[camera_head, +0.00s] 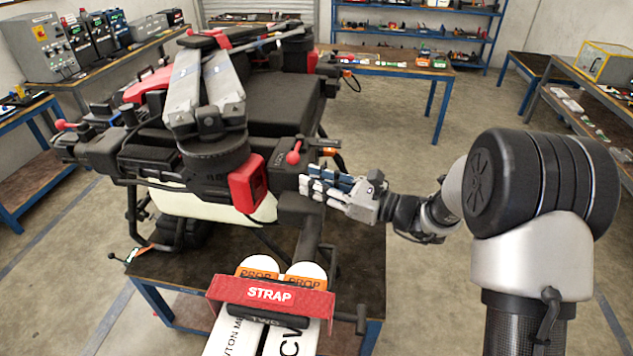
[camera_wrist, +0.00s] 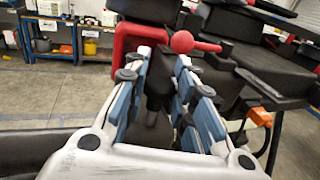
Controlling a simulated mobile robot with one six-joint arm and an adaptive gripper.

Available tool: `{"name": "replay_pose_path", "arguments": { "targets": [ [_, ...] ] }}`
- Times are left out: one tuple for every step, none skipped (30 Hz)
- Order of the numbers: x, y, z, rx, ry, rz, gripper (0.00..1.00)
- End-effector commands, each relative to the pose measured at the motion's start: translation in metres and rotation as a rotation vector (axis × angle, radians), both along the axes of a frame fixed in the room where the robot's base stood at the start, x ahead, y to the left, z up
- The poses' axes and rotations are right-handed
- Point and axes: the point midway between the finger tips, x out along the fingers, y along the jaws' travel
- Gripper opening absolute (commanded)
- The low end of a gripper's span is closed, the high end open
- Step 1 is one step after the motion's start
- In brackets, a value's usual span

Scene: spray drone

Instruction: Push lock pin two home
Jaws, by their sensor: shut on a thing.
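The spray drone (camera_head: 275,100) stands on a table. A lock pin with a red ball knob (camera_head: 293,158) sits on the black arm joint nearest my gripper. In the wrist view the red knob (camera_wrist: 182,41) is just beyond my fingertips, with a short red rod running right from it. My gripper (camera_head: 308,183) reaches in from the right, its blue-padded fingers against the joint below the knob. In the wrist view my gripper (camera_wrist: 163,62) is shut on a dark part (camera_wrist: 158,90) between the fingers. The pin's seat is hidden, so its depth cannot be told.
A red block (camera_head: 247,183) is left of my fingers; a red bracket shows in the wrist view (camera_wrist: 128,40). An orange piece (camera_wrist: 260,117) hangs at the right. Strapped white propellers (camera_head: 268,295) lie in front. A similar red knob (camera_head: 60,125) is at far left. Floor right is clear.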

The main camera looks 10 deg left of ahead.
Motion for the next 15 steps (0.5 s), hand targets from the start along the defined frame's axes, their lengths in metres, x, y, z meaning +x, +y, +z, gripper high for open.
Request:
{"name": "replay_pose_path", "arguments": {
  "targets": [
    [0.000,0.000,0.000,0.000,0.000,0.000,0.00],
    [0.000,0.000,0.000,0.000,0.000,0.000,0.00],
    [0.000,0.000,0.000,0.000,0.000,0.000,0.00],
    [0.000,0.000,-0.001,0.000,0.000,0.000,0.00],
    [0.000,0.000,-0.003,0.000,0.000,0.000,0.00],
    [0.000,0.000,-0.007,0.000,0.001,0.000,0.00],
    [0.000,0.000,-0.011,0.000,0.001,0.000,0.00],
    [0.000,0.000,-0.015,0.001,0.002,0.000,0.00],
    [0.000,0.000,-0.021,0.000,0.002,0.000,0.00],
    [0.000,0.000,-0.025,0.000,0.002,0.000,0.00],
    [0.000,0.000,-0.028,0.000,0.002,0.000,0.00],
    [0.000,0.000,-0.031,0.000,0.001,0.000,0.00],
    [0.000,0.000,-0.032,0.000,0.001,0.000,0.00],
    [0.000,0.000,-0.032,-0.001,0.001,0.000,0.00],
    [0.000,0.000,-0.031,-0.001,0.001,0.000,0.00]
  ]
}}
